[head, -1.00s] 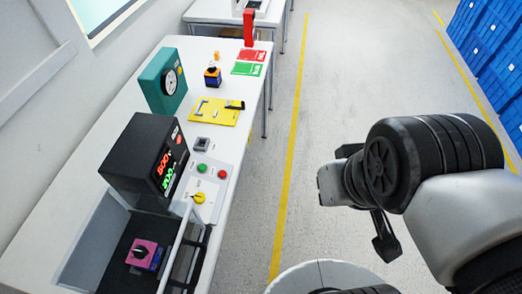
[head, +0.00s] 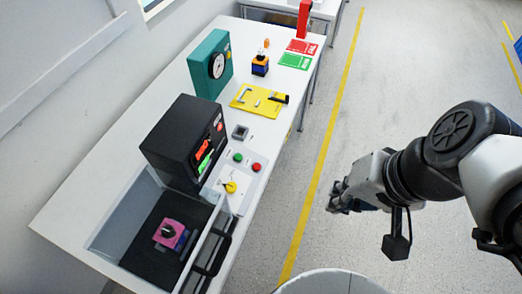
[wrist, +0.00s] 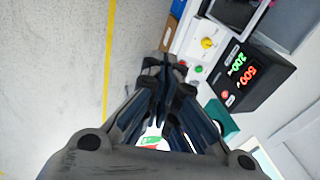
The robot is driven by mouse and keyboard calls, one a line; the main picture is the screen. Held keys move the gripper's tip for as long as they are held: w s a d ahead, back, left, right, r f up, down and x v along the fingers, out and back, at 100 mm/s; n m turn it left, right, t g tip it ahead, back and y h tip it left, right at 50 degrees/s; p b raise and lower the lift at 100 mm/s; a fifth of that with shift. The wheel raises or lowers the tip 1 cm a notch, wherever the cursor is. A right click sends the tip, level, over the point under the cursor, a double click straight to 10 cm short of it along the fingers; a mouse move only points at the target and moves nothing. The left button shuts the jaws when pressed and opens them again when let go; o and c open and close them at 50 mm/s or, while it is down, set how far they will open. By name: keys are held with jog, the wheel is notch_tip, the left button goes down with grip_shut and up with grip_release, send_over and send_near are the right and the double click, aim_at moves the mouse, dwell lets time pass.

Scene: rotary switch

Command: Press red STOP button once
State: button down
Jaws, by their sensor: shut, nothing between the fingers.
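The red button (head: 257,167) sits on a pale control panel (head: 243,190) at the bench's front edge, right of a green button (head: 238,157) and a yellow rotary knob (head: 230,187). The panel's labels are too small to read. My gripper (head: 335,198) is shut and empty, out over the floor to the right of the bench and apart from the panel. In the wrist view my gripper (wrist: 165,68) points toward the panel, with the yellow knob (wrist: 208,43) and green button (wrist: 198,69) just right of the fingertips. The red button lies close to the fingertips there and is hard to make out.
A black box with a lit display (head: 185,142) stands behind the panel. An open-topped enclosure (head: 108,235) with a pink block (head: 170,234) is at the near end. A yellow mat (head: 257,100) with tools and a teal gauge box (head: 208,62) lie farther along.

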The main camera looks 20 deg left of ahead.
jog(key=w+a+f+m+g+y+p, duration=0.1)
jog(key=w+a+f+m+y, duration=0.2)
jog(key=a, duration=0.5)
jog(key=w+a+f+m+g+y+p, duration=0.1)
jog(key=w+a+m+g+y, duration=0.1)
jog(key=w+a+y, duration=0.45)
jog(key=w+a+f+m+t+p, duration=0.1)
jog(key=w+f+m+t, duration=0.1)
jog(key=w+f+m, duration=0.2)
jog(key=w+a+f+m+t, duration=0.2)
jog(key=w+f+m+t, duration=0.1)
jog(key=f, duration=0.7)
jog(key=shift+w+f+m+h+p, duration=0.25)
jog(key=shift+w+m+h+p, duration=0.15)
jog(key=shift+w+m, duration=0.45)
jog(key=shift+s+a+f, duration=0.1)
jog(key=b, duration=0.6)
send_over(257, 167)
jog(key=d, duration=0.2)
jog(key=f, duration=0.7)
jog(key=shift+s+a+f, duration=0.2)
jog(key=shift+s, duration=0.2)
jog(key=shift+a+f, duration=0.2)
jog(key=shift+f, duration=0.15)
jog(key=shift+f+b, duration=0.15)
jog(key=shift+b, duration=0.25)
